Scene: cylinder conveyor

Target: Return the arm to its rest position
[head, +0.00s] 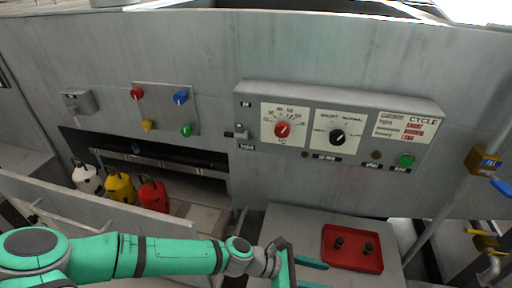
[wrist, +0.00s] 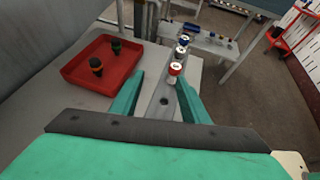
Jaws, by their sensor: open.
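My green arm reaches across the bottom of the head view, and my gripper (head: 318,274) is at its end, near the small table below the control panel. In the wrist view my gripper (wrist: 158,92) has its two green fingers spread apart. Nothing is held between the fingers. Beyond the fingertips, a small cylinder with a red band and white top (wrist: 174,70) stands on a narrow grey strip, with further small cylinders (wrist: 182,48) behind it. I cannot tell whether the fingers touch anything.
A red tray (head: 328,258) with two dark cylinders lies on the table right of my gripper. A control panel (head: 340,125) with dials is on the wall behind. White, yellow and red containers (head: 121,187) stand at the left. Pipes with valves (head: 484,160) are at the right.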

